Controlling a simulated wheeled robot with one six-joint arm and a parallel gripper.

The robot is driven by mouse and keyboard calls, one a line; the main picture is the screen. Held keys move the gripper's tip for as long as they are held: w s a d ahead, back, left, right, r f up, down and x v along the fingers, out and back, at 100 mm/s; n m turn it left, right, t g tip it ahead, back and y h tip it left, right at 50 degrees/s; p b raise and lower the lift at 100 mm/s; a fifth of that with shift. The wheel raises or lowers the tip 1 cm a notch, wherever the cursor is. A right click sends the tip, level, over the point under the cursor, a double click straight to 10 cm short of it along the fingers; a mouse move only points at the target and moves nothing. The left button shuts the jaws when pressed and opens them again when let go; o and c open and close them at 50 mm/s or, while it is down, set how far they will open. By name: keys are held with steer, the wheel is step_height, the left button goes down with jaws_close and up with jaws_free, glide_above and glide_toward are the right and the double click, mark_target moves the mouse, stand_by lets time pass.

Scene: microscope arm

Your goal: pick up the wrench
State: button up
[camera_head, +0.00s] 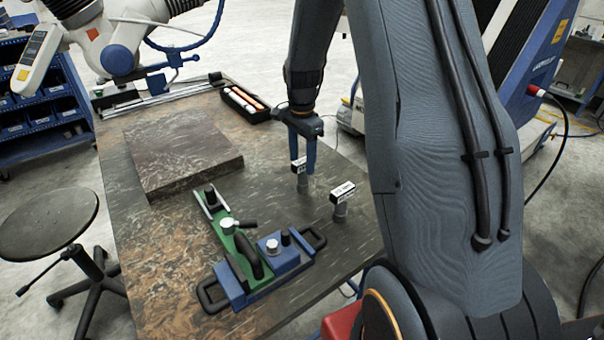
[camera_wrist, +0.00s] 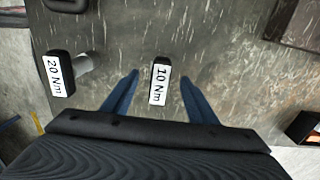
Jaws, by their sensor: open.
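Two small grey upright tools with white labels stand on the dark table; they may be torque wrenches. The one labelled 10 Nm (camera_head: 303,184) is directly under my gripper (camera_head: 302,162). In the wrist view its label (camera_wrist: 160,84) lies between my two blue fingers (camera_wrist: 159,78), which are apart and empty. I cannot tell how far the fingertips are above it. The other tool, labelled 20 Nm (camera_head: 341,208), stands to the right in the head view and to the left in the wrist view (camera_wrist: 60,75). No other wrench shape is clear.
A green and blue clamp-like fixture (camera_head: 235,245) with black handles lies near the table front. A dark stone slab (camera_head: 180,150) is at the left, and a black tray (camera_head: 245,103) with cylinders is at the back. A stool (camera_head: 48,222) stands left of the table.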

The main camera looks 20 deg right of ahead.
mark_target(303, 174)
steer(key=shift+d+f+p, duration=0.2)
steer(key=shift+f+p, duration=1.15)
steer(key=shift+f, duration=1.8)
jaws_close()
